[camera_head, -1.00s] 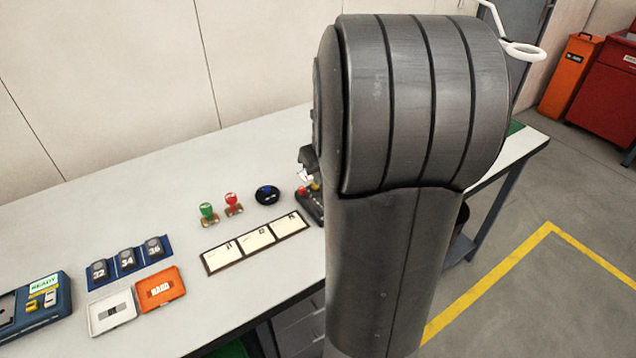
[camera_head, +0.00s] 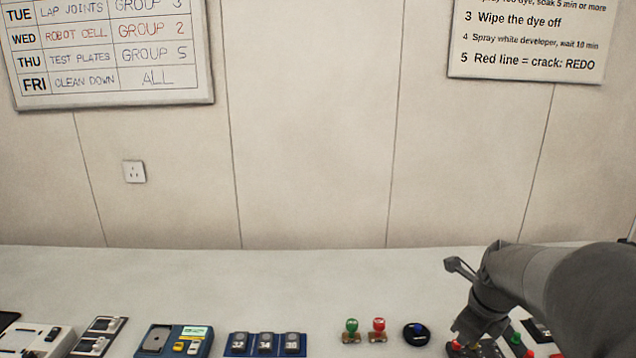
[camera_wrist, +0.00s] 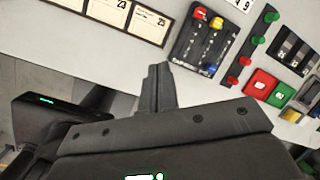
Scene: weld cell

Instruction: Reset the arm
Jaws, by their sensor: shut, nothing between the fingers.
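My gripper (camera_wrist: 157,75) shows in the wrist view with its dark fingers together and nothing between them. It is above the bench, apart from the things there as far as I can tell. In the head view my arm comes in from the right edge and bends down over the right part of the bench (camera_head: 200,275). My arm partly hides the things below it there.
Along the bench's front are a blue-grey device (camera_head: 173,341), a blue numbered rack (camera_head: 236,350), a green stamp (camera_head: 351,328), a red stamp (camera_head: 378,327) and a round black item (camera_head: 416,334). The wrist view shows a dark tray with coloured knobs (camera_wrist: 185,55). The bench's back strip is clear.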

